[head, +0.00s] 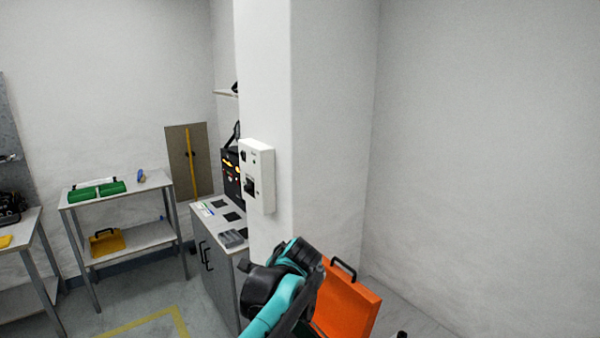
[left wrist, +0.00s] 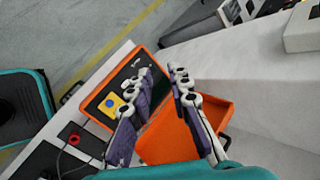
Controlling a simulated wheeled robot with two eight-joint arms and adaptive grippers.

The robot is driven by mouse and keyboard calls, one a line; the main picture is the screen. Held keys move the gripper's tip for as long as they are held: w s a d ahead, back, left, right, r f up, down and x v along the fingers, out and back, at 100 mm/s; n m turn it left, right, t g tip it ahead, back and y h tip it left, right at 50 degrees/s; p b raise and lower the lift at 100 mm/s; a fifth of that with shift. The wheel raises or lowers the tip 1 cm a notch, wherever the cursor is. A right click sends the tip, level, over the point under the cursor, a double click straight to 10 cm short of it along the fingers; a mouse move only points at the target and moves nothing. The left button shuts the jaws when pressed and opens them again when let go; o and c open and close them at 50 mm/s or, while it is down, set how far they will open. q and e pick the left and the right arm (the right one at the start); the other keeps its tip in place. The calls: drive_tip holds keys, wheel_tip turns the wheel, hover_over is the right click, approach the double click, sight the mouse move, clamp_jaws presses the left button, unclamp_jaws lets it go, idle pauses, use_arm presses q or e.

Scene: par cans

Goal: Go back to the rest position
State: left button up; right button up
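My left gripper (left wrist: 163,76) shows in the left wrist view with two purple and white fingers. The fingers are apart with a narrow gap at the tips, and nothing is held between them. Behind the fingers is an open orange case (left wrist: 200,125), with a dark panel bearing a yellow item (left wrist: 110,104) in one half. In the head view a teal and black arm of mine reaches in at the bottom, in front of the orange case (head: 345,303) with its black handle; the fingers are hidden there. My right gripper is not in view.
A white pillar (head: 330,120) with a wall box (head: 258,177) stands behind the arm. A grey cabinet (head: 222,268) is left of it. The floor has yellow tape; cables lie near the case.

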use_arm(q)
drive_tip(key=s+a+f+n+h+b, duration=0.1)
drive_tip(key=s+a+f+n, duration=0.2)
drive_tip(key=s, duration=0.5)
drive_tip(key=s+a+f+n+h+b, duration=0.1)
drive_tip(key=s+a+f+n+h, duration=0.1)
drive_tip(key=s+f+n, duration=0.4)
drive_tip(key=s+a+f+n+h+b, duration=0.1)
drive_tip(key=s+a+f+n, duration=0.2)
drive_tip(key=s, duration=0.9)
wheel_tip(320, 180, down, 2)
drive_tip(key=n, duration=0.4)
drive_tip(key=shift+a+f+t+b, duration=0.2)
drive_tip(key=shift+a+t+b, duration=0.1)
drive_tip(key=shift+a+t, duration=0.1)
drive_tip(key=shift+o, duration=0.2)
idle(0.4)
